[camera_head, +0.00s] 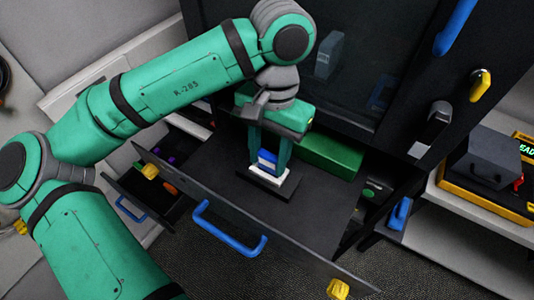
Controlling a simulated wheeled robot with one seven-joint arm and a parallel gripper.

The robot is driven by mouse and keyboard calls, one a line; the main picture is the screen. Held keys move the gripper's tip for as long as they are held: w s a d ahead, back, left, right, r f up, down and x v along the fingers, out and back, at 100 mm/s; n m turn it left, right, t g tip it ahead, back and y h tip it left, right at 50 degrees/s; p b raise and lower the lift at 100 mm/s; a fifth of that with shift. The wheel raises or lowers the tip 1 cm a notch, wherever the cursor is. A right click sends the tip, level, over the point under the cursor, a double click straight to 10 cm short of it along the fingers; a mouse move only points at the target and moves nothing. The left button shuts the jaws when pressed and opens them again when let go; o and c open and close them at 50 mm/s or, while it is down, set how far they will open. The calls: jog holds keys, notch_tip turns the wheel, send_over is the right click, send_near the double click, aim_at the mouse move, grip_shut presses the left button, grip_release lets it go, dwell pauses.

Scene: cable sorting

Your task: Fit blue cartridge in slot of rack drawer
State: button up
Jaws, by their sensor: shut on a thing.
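My gripper (268,160) points down over the open rack drawer (215,184), a dark drawer with a blue handle (229,232). Its green fingers are shut on the blue cartridge (267,156), which shows as a small blue block between them. Below the cartridge is a whitish block (265,173) on a dark base (268,185) in the drawer. I cannot tell whether the whitish part belongs to the cartridge or to the slot. The slot's opening is hidden, and so is how deep the cartridge sits.
A green box (330,158) lies at the back of the drawer. A smaller open drawer (140,200) with small coloured items is at the left. A grey and yellow case (485,170) stands on the right shelf.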

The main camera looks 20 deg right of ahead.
jog(key=shift+f, duration=0.65)
dwell(0.8)
jog(key=o, duration=1.1)
jog(key=shift+o, duration=0.6)
jog(key=o, duration=0.4)
jog(key=shift+c, duration=0.2)
jog(key=shift+r, duration=0.1)
jog(key=shift+r, duration=3.45)
